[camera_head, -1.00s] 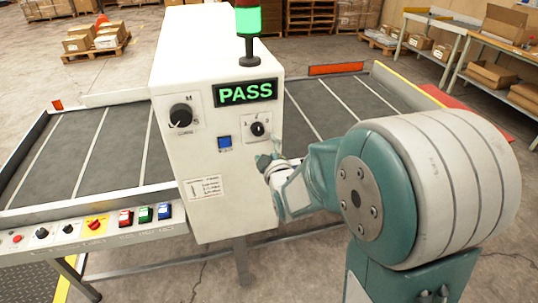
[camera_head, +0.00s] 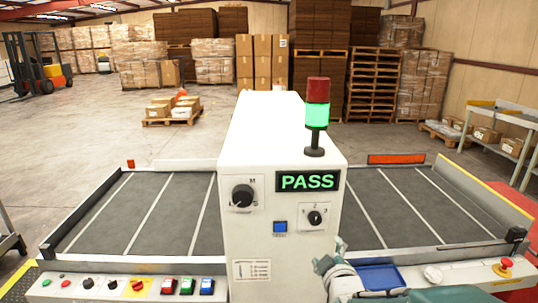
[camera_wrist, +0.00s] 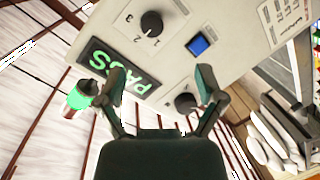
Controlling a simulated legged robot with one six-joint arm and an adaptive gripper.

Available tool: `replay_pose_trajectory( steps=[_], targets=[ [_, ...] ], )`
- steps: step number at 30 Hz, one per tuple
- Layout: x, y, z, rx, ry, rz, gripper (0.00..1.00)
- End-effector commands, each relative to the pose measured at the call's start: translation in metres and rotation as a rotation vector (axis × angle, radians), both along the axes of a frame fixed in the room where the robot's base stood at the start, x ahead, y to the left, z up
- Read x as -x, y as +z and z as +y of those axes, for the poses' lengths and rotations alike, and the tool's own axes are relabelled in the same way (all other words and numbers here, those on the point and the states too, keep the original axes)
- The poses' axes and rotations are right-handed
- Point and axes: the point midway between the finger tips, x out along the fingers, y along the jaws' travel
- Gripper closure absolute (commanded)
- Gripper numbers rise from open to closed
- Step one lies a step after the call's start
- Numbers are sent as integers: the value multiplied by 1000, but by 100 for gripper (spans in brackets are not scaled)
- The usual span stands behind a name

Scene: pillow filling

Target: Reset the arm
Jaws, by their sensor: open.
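My gripper (camera_wrist: 160,86) is open and empty in the wrist view, with its two dark fingers spread apart. Its fingers face the white machine housing (camera_wrist: 235,25), which carries a lit green PASS display (camera_wrist: 112,75), a black knob (camera_wrist: 151,23) and a blue button (camera_wrist: 199,45). In the head view my gripper (camera_head: 333,255) shows only partly at the lower middle, in front of the housing's right side (camera_head: 285,130). The head view also shows the PASS display (camera_head: 308,181), two black knobs and the blue button. A signal light (camera_head: 317,115) on top glows green.
Grey conveyor beds (camera_head: 140,215) extend left and right of the housing. A front rail (camera_head: 120,287) carries coloured buttons and knobs. A red emergency button (camera_head: 505,264) sits at the right. Stacked pallets and boxes stand far behind, with open floor between.

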Motion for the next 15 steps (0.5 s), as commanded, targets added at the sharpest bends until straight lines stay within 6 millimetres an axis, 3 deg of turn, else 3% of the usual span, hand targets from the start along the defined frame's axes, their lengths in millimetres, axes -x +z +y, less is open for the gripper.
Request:
replay_pose_trajectory(
  steps=[8, 15],
  targets=[
    [47, 15, -2, -241, -103, 264, 13],
    [106, 22, -2, -438, -239, 490, 13]
  ],
)
